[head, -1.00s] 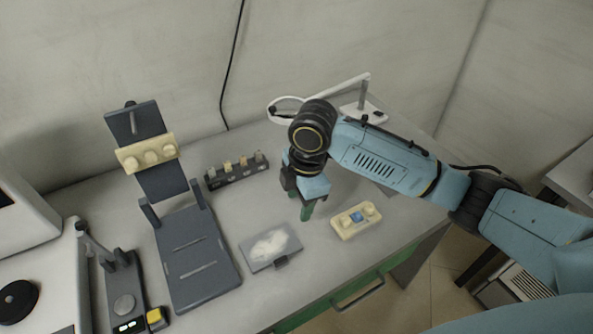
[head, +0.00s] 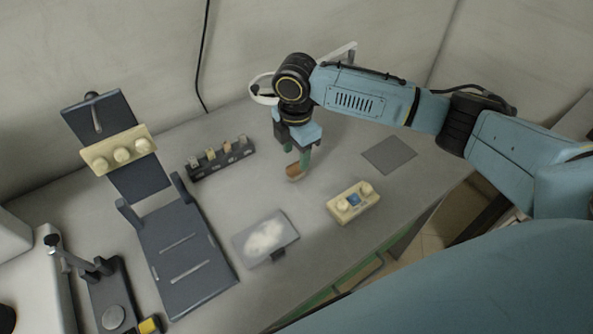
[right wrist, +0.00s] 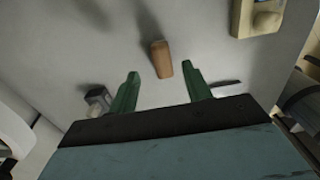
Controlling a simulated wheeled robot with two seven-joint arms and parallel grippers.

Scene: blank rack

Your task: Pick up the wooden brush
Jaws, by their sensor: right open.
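The wooden brush (head: 293,173) is a small brown block on the grey table, just below my right gripper (head: 298,162). In the right wrist view the brush (right wrist: 162,60) lies between and slightly beyond the tips of the two green fingers (right wrist: 160,70). The fingers are spread apart with nothing held between them. Part of the brush is hidden by a finger in the head view. My left gripper is not in view.
A dark rack (head: 220,160) with several small pieces stands left of the gripper. A tray with white material (head: 266,238) is in front. A dark stand (head: 185,255) is at left.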

